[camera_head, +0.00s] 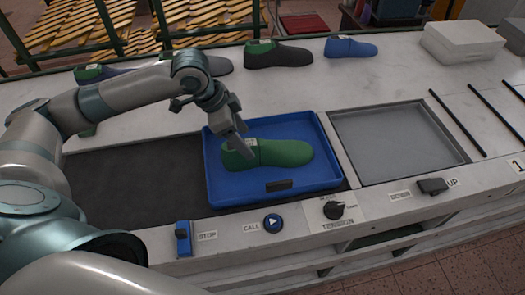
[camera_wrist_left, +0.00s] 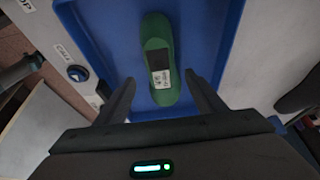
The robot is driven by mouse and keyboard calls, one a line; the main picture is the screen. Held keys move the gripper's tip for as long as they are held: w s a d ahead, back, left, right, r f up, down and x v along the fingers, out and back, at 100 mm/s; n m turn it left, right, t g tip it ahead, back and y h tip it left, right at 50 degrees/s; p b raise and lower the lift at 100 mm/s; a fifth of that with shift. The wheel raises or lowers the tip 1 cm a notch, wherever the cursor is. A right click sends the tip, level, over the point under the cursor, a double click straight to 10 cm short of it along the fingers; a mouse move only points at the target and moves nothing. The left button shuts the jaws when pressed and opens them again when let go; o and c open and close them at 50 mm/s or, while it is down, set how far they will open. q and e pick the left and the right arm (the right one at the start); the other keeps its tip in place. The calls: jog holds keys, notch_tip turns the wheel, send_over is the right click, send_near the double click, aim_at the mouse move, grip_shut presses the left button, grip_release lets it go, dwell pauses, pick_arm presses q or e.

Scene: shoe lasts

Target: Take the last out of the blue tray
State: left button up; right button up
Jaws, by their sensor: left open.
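A green last (camera_head: 268,153) lies lengthwise in the blue tray (camera_head: 215,190), with a white label at its left end. In the left wrist view the green last (camera_wrist_left: 157,45) runs away from me, its label end nearest. My left gripper (camera_head: 240,145) is above the label end. In the left wrist view the fingers of my left gripper (camera_wrist_left: 160,92) are open, one on each side of that end, with gaps and nothing held. The blue tray also shows in the left wrist view (camera_wrist_left: 215,40). My right gripper is not in view.
A grey recessed plate (camera_head: 400,140) is right of the tray. Behind are a black-and-green last (camera_head: 280,54), a blue last (camera_head: 350,47) and a white box (camera_head: 462,42).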

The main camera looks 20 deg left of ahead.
aim_at(253, 142)
pick_arm(q)
jog(key=shift+w+d+f+p, duration=0.3)
jog(key=shift+d+f+p, duration=0.05)
jog(key=shift+p, duration=0.1)
jog(key=f, duration=0.1)
jog(key=w+d+f+p, duration=0.1)
jog(key=shift+w+d+f, duration=0.15)
jog(key=shift+w+f, duration=0.05)
jog(key=shift+f, duration=0.1)
jog(key=shift+w+d+f, duration=0.1)
jog(key=shift+f, duration=0.45)
jog(key=shift+r, duration=0.1)
grip_shut()
